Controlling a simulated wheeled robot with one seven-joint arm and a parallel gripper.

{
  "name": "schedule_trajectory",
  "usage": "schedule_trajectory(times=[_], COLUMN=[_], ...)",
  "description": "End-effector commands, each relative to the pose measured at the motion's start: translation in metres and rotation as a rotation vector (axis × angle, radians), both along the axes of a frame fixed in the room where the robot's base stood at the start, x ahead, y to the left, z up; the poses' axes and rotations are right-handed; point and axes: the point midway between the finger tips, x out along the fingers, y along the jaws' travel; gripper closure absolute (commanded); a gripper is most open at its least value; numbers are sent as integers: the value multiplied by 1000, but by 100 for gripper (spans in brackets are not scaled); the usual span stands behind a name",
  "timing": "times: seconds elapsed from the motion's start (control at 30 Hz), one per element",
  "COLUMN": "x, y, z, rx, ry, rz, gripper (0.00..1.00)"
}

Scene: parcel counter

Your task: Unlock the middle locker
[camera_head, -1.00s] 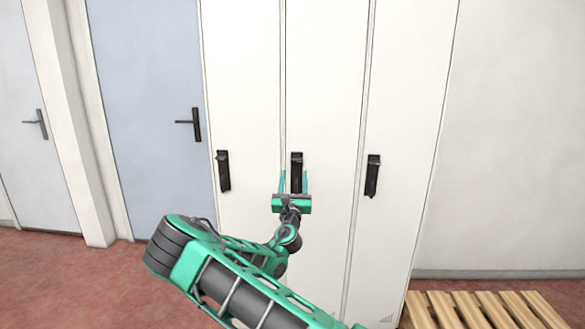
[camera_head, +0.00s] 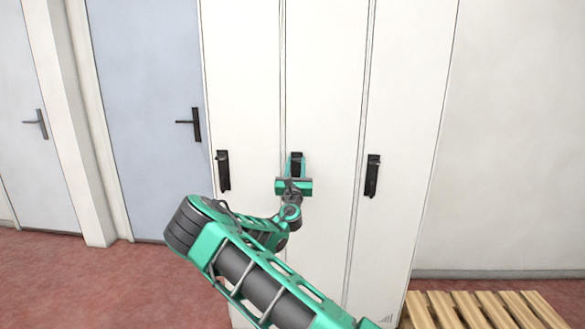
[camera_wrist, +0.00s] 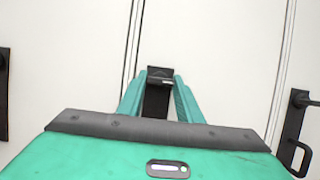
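The middle locker (camera_head: 325,80) is a tall, narrow white door, shut, with a black upright handle (camera_head: 297,155). My gripper (camera_head: 296,163) is at this handle, its two green fingers drawn in on either side of it. In the wrist view the fingers (camera_wrist: 161,78) flank the dark handle (camera_wrist: 157,100) closely and appear to press on its sides. The handle's top shows above the fingertips; its lower part is hidden behind my gripper.
The left locker's handle (camera_head: 223,170) and the right locker's handle (camera_head: 372,175) stand on either side, apart from my gripper. A blue door (camera_head: 150,70) is to the left. A wooden pallet (camera_head: 475,308) lies on the floor at the lower right.

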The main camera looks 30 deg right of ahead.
Motion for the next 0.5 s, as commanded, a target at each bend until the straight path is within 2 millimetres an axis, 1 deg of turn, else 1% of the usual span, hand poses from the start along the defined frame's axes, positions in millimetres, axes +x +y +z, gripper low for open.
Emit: schedule_trajectory(times=[0.1, 0.13, 0.2, 0.37, 0.5], x=[1, 1, 1, 3, 3], y=[2, 10, 7, 6, 7], z=[0, 0, 0, 0, 0], rx=[0, 0, 2, 21, 68], ry=[0, 0, -1, -16, -48], rz=[4, 4, 5, 9, 11], gripper=[90, 90, 90, 90, 90])
